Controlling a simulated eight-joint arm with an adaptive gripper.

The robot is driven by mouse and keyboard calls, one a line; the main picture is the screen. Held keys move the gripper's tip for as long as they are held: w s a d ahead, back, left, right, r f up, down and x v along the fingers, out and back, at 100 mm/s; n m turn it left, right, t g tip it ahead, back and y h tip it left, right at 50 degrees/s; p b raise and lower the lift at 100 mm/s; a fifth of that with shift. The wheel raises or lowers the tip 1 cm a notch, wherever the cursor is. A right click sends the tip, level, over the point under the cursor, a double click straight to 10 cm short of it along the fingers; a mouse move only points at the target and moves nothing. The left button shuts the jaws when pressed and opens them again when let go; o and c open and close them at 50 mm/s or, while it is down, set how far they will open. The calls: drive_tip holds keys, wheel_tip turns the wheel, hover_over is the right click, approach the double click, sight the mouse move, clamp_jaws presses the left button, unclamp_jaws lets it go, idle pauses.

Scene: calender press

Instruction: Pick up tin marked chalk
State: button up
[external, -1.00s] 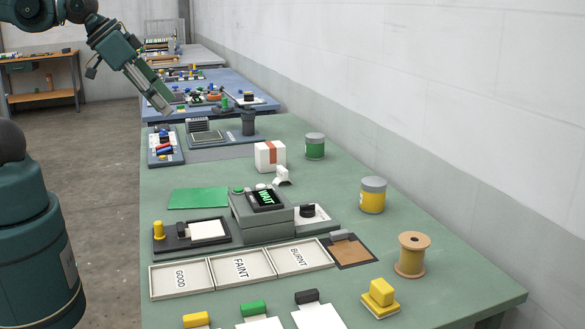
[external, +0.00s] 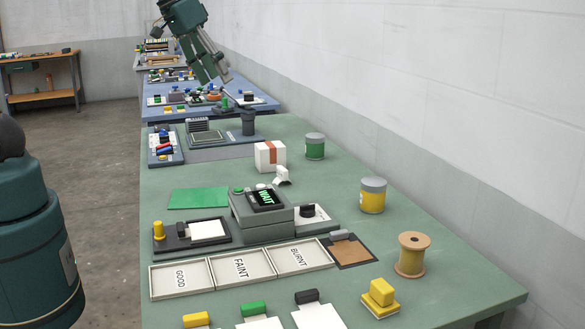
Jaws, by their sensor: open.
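Two tins with grey lids stand upright on the green table. A green tin (external: 315,147) is near the wall, and a yellow tin (external: 372,197) is closer to the camera. Their labels are too small to read, so I cannot tell which is marked chalk. My gripper (external: 218,79) is open and empty, high above the far part of the table. It is to the left of and beyond both tins, touching neither.
A white box with a red-brown stripe (external: 265,156) stands just left of the green tin. A press with a WAIT screen (external: 262,215), trays marked GOOD, FAINT and BURNT (external: 241,267), and a spool (external: 412,256) are nearer. The table between the two tins is clear.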

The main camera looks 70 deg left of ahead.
drive_tip(key=w+a+n+g, duration=0.25)
drive_tip(key=w+a, duration=0.25)
drive_tip(key=w, duration=0.8)
drive_tip(key=n+g+p, duration=0.2)
drive_tip(key=n, duration=0.3)
approach(315, 135)
drive_tip(key=s+d+r, duration=0.3)
drive_tip(key=s+d, duration=0.2)
drive_tip(key=shift+n+g, duration=0.35)
drive_tip(key=shift+n, duration=0.5)
drive_tip(key=w+a+f, duration=0.1)
drive_tip(key=w+f, duration=0.1)
drive_tip(key=f, duration=0.1)
drive_tip(key=w+a+f, duration=0.1)
drive_tip(key=a+f, duration=0.1)
drive_tip(key=f, duration=0.1)
drive_tip(key=w+a+f, duration=0.2)
drive_tip(key=f, duration=0.1)
drive_tip(key=shift+w+f+p, duration=0.15)
drive_tip(key=shift+w+p, duration=0.15)
drive_tip(key=shift+w+a+f, duration=0.1)
drive_tip(key=shift+a+f, duration=0.1)
drive_tip(key=shift+f, duration=0.1)
drive_tip(key=shift+f, duration=1.3)
drive_tip(key=shift+f, duration=2.6)
